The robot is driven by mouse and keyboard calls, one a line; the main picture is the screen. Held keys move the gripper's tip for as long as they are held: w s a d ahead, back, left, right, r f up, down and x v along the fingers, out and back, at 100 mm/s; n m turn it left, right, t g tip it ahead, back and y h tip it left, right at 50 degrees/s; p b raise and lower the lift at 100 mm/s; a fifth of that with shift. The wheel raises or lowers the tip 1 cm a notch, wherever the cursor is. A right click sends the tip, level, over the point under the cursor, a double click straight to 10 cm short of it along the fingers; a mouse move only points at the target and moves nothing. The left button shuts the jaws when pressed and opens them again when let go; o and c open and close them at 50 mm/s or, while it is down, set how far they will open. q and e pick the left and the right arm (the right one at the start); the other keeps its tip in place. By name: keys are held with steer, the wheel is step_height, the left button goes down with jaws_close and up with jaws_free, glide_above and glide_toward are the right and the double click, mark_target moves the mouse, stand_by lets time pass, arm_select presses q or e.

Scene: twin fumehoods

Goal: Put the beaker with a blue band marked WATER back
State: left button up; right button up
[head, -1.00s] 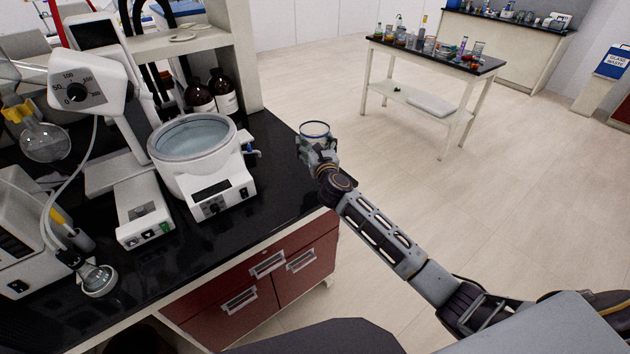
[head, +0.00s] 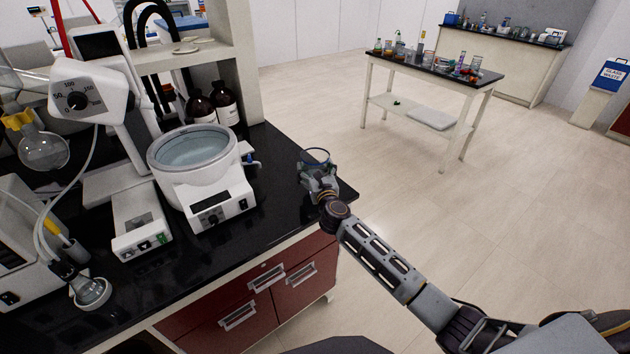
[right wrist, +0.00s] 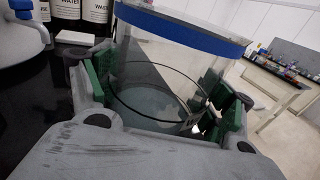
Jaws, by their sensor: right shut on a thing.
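The beaker (right wrist: 175,60) is clear glass with a blue band around its rim and fills the middle of the right wrist view. No WATER lettering is readable on it. My right gripper (right wrist: 160,95) is shut on it, with green finger pads on both sides of the glass. In the head view the beaker (head: 316,156) is small, held in my right gripper (head: 318,176) over the right edge of the black bench. I cannot tell whether its base touches the bench top. My left gripper is not in view.
The black bench top (head: 275,160) has free room beside the heating bath (head: 193,150). Brown bottles (head: 223,102) stand behind it, and rotary evaporator parts (head: 95,90) are at left. A side table (head: 485,75) with glassware stands across open floor.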

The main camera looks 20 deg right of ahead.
steer(key=shift+f, duration=0.1)
stand_by(0.3)
steer(key=shift+f+b, duration=0.6)
steer(key=shift+f, duration=1.15)
steer(key=shift+f, duration=0.1)
steer(key=o, duration=1.5)
steer(key=shift+f, duration=0.1)
steer(key=shift+o, duration=0.2)
steer(key=shift+s+a, duration=0.15)
steer(key=shift+s, duration=3.4)
steer(key=shift+s+a, duration=0.1)
steer(key=shift+s, duration=2.35)
